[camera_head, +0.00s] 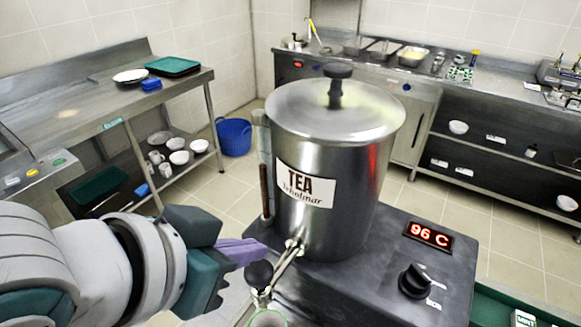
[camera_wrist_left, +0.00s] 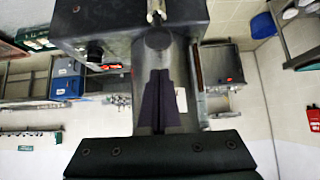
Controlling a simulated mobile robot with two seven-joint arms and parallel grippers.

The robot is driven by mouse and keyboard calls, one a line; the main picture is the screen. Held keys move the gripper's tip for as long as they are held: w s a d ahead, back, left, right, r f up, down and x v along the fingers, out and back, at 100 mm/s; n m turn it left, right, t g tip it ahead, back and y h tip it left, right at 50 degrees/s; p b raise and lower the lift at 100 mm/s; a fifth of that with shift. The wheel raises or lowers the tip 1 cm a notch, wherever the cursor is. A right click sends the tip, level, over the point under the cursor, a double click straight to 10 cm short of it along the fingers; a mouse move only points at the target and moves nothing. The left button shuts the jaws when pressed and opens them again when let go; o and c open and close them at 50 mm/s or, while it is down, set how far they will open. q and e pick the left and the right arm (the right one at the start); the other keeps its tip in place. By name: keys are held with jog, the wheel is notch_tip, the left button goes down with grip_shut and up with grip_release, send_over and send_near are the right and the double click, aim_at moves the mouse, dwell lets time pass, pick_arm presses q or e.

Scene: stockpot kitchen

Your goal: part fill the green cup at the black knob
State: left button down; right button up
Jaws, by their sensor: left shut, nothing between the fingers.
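A steel tea urn (camera_head: 330,170) with a "TEA" label stands on a dark base. Its tap (camera_head: 285,262) comes out at the lower front, with a round black knob (camera_head: 259,273) on top. Below the knob, the green rim of a cup (camera_head: 268,319) shows at the bottom edge; most of the cup is out of frame. My left gripper (camera_head: 262,247) has purple fingers, shut and empty, seen just above and left of the knob; I cannot tell if they touch it. In the left wrist view the fingers (camera_wrist_left: 159,75) lie together. My right gripper is not in view.
The base carries a red "96 C" display (camera_head: 429,236) and a black dial (camera_head: 415,280). A green tray (camera_head: 500,308) lies at lower right. A steel table (camera_head: 90,110) with dishes is at left, a blue tub (camera_head: 234,137) on the floor, counters behind.

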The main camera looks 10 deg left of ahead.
aim_at(250, 279)
pick_arm(q)
jog(key=shift+s+f, duration=0.15)
jog(key=shift+f, duration=1.4)
jog(key=shift+f, duration=0.1)
jog(key=shift+f+b, duration=0.3)
jog(key=shift+f, duration=0.55)
jog(key=shift+a, duration=0.1)
jog(key=shift+s+f, duration=0.1)
jog(key=shift+f, duration=0.1)
